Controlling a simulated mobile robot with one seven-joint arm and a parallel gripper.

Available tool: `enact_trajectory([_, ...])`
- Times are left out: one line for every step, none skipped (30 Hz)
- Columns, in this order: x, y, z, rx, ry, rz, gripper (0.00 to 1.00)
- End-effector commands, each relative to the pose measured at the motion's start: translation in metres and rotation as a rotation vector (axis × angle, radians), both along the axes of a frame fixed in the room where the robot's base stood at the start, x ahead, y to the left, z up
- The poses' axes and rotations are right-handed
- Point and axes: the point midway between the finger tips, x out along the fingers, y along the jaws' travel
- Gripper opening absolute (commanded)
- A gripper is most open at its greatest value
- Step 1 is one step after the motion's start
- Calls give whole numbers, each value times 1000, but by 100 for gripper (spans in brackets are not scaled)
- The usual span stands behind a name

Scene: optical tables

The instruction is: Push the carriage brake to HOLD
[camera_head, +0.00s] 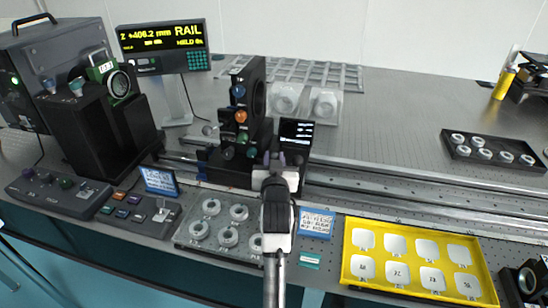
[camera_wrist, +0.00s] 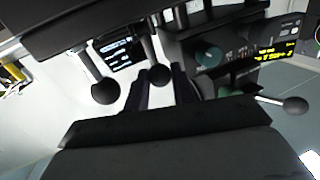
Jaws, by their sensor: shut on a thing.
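The black carriage (camera_head: 236,172) stands on the rail at the middle of the head view, with coloured knobs on its upright. My gripper (camera_head: 277,163) is at the carriage's front right, below its small dark screen (camera_head: 297,130). In the wrist view my gripper's fingers (camera_wrist: 164,88) are close together at a black ball-ended lever (camera_wrist: 158,73) and seem shut on it. A second ball-ended lever (camera_wrist: 105,91) hangs to the left, apart from the fingers. No brake label is readable, so I cannot tell which lever is the brake. The display (camera_head: 163,46) reads RAIL in yellow.
The rail (camera_head: 420,188) runs clear to the right. In front lie a tray of rings (camera_head: 184,236), a blue-framed card (camera_head: 317,223) and a yellow tray (camera_head: 349,272). A black tray of rings (camera_head: 456,158) is at the right. A third ball-ended lever (camera_wrist: 294,105) points right.

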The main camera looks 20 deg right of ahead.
Motion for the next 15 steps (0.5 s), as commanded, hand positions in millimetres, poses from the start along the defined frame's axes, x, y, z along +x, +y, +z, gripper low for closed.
enact_trajectory([1,0,7,13,19,2,2])
enact_trajectory([2,0,9,20,29,1,2])
enact_trajectory([3,-1,11,32,47,2,2])
enact_trajectory([4,-2,12,42,61,1,2])
enact_trajectory([4,-2,13,52,77,0,2])
enact_trajectory([6,-3,15,66,98,1,2])
enact_trajectory([7,-3,16,78,116,2,2])
enact_trajectory([8,-4,17,90,134,2,2])
enact_trajectory([9,-5,18,108,160,1,2])
enact_trajectory([10,-6,18,122,181,1,2])
enact_trajectory([12,-7,19,135,200,1,2])
enact_trajectory([14,-8,20,154,228,2,2])
enact_trajectory([15,-9,20,169,250,1,2])
enact_trajectory([16,-10,20,184,273,2,2])
enact_trajectory([19,-11,20,205,303,2,2])
